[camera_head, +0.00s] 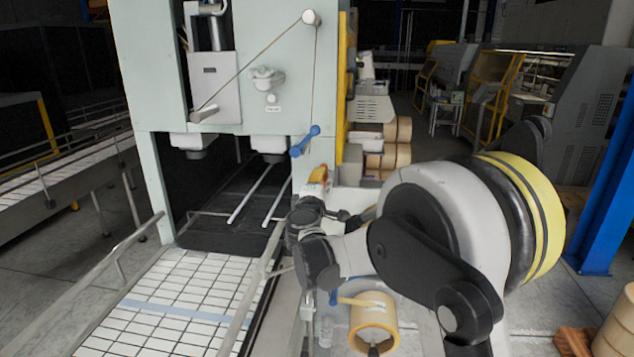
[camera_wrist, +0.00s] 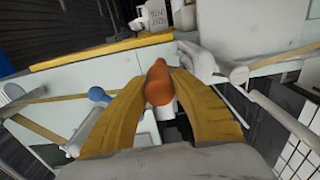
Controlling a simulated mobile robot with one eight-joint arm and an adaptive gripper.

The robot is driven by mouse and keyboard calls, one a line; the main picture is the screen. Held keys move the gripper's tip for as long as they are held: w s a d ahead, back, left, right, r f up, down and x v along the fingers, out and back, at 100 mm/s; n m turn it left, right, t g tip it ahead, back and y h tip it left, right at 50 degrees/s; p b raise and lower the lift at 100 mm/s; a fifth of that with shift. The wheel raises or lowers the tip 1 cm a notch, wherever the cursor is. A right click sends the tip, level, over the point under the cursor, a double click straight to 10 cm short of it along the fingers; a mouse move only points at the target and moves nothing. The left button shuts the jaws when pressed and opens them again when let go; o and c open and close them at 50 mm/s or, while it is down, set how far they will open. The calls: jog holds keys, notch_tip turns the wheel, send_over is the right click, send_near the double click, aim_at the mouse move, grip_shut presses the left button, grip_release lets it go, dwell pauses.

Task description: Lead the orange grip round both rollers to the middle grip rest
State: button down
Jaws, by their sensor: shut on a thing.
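My gripper (camera_head: 318,178) is in front of the right edge of the pale green machine, shut on the orange grip (camera_wrist: 158,83). In the wrist view the grip stands between the two yellow fingers; in the head view only a small orange part (camera_head: 318,174) shows. A white upper roller (camera_head: 311,17) and a lower roller (camera_head: 204,113) stick out of the machine front. A thin tan web runs between them and from the upper roller down to a blue grip (camera_head: 305,141). The blue grip (camera_wrist: 98,94) is left of my fingers in the wrist view. I cannot tell which fitting is the middle rest.
A pale bracket (camera_head: 267,78) sits on the machine front between the rollers. Below is a dark conveyor bay with two light rails (camera_head: 250,195). A tan roll (camera_head: 374,322) is at the bottom near my arm. A metal guide rail (camera_head: 95,270) runs beside the white conveyor.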

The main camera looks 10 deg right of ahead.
jog(key=shift+f, duration=0.2)
dwell(0.3)
jog(key=shift+f+b, duration=1.05)
jog(key=shift+b, duration=0.2)
grip_release()
jog(key=shift+s, duration=0.1)
jog(key=shift+s+a, duration=0.1)
jog(key=b+v, duration=0.1)
jog(key=v, duration=0.8)
jog(key=shift+s, duration=0.4)
dwell(0.4)
jog(key=shift+a, duration=0.1)
